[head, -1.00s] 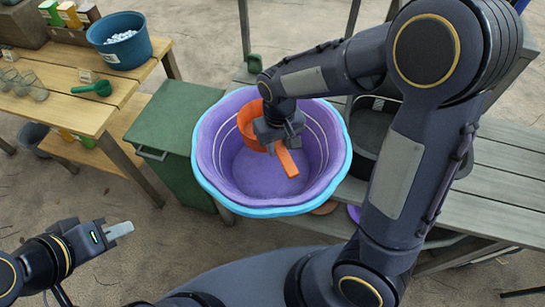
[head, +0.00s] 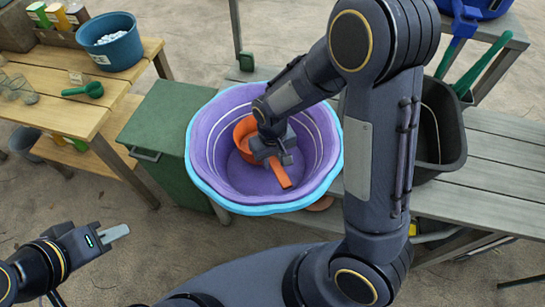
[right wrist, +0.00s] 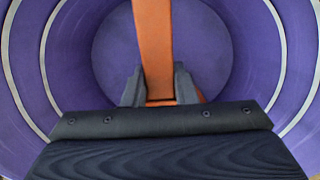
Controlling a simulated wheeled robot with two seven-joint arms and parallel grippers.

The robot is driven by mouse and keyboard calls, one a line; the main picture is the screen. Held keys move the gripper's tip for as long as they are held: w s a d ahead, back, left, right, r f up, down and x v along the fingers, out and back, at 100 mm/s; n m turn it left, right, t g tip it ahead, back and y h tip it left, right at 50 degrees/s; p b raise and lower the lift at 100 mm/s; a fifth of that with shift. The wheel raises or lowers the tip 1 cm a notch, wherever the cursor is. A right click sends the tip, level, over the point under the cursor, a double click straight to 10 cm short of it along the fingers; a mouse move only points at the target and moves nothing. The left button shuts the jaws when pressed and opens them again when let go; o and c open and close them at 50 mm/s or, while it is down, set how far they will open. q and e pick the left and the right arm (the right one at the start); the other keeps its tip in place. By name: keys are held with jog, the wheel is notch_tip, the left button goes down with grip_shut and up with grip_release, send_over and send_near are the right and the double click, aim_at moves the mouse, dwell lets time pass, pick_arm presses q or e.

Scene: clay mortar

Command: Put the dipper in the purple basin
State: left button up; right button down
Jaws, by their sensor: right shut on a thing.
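The purple basin (head: 222,180) has a light-blue outer rim and stands on the grey bench. The orange dipper (head: 283,177) is inside the basin's opening, its cup partly hidden behind my gripper. My right gripper (head: 274,160) is shut on the dipper's handle, down within the basin's walls. In the right wrist view the orange handle (right wrist: 153,45) runs up between the fingers (right wrist: 158,90) over the purple basin floor (right wrist: 112,50). I cannot tell whether the dipper touches the floor. My left gripper (head: 117,233) is at the lower left, away from the basin; its jaw opening is unclear.
A green cabinet (head: 160,125) stands left of the basin. A black tub (head: 445,130) with green and blue tools is on the right. A wooden table (head: 70,110) at the left holds a blue bucket (head: 110,42) and a green scoop (head: 88,89). The bench's right part is clear.

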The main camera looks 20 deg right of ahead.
jog(key=shift+f, duration=0.4)
jog(key=c, duration=1.2)
grip_release()
jog(key=shift+o, duration=0.2)
jog(key=shift+r, duration=0.3)
notch_tip(320, 180, up, 12)
jog(key=p, duration=0.1)
jog(key=s+d+r+m+t+y, duration=0.1)
jog(key=s+d+r+t+y, duration=0.1)
jog(key=s, duration=0.6)
jog(key=s+d+r+m+t+y, duration=0.1)
jog(key=s+d+r+t, duration=0.2)
jog(key=s+r, duration=0.2)
jog(key=s, duration=0.3)
jog(key=shift+s+d+r+m+t+y, duration=0.25)
jog(key=shift+s+d+m+t+y, duration=0.05)
jog(key=shift+m+y, duration=0.1)
